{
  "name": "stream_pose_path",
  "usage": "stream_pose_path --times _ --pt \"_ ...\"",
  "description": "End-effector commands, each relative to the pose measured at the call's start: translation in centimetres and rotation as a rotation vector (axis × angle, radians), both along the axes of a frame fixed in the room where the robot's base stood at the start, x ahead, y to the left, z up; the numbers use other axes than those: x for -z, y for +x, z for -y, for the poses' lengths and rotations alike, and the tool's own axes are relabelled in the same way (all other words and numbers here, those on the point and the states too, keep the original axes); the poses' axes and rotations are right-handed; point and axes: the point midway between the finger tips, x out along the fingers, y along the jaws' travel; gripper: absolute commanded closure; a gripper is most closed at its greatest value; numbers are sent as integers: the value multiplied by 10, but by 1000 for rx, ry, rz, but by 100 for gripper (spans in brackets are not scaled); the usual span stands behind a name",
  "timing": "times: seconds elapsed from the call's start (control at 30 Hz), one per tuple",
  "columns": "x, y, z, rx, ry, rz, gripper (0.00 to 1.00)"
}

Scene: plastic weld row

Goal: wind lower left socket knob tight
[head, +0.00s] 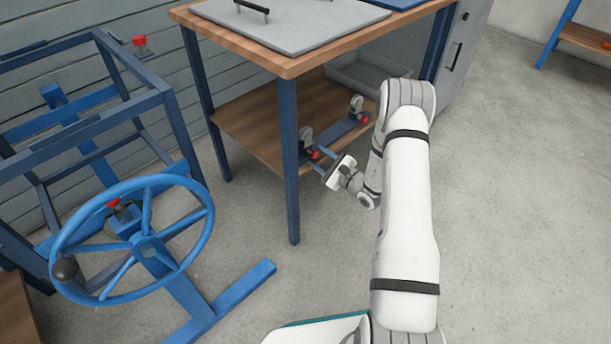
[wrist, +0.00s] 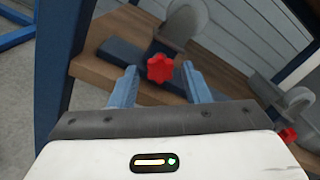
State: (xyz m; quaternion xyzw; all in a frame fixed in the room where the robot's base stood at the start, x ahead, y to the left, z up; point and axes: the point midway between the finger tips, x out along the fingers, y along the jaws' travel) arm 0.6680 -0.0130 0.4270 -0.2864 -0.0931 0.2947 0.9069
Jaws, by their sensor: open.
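A red lobed knob (head: 314,154) sits at the front of the left grey socket (head: 306,137) on the lower shelf of the workbench. In the wrist view the same knob (wrist: 160,67) shows between the tips of my fingers, with gaps on both sides. My gripper (head: 321,162) is open and points at it from the front right. I cannot tell whether the fingertips reach around the knob or stop just short of it. A second red knob (head: 364,118) is on the right socket (head: 356,103); it also shows in the wrist view (wrist: 288,136).
The sockets stand on a blue plate (head: 343,137) on the wooden shelf (head: 252,128). A blue bench leg (head: 289,175) stands just left of my gripper. A grey bin (head: 365,75) is further back. A blue handwheel (head: 205,215) stands at left. The floor at right is clear.

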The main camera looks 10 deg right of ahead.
Motion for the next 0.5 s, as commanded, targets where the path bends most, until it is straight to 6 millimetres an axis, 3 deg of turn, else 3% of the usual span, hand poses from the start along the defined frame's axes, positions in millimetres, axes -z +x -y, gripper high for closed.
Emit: stream_pose_path --times 0.43,0.5 --pt "-2 -1 -2 0 436 -319 52" --pt "-2 -11 7 3 455 -333 52"
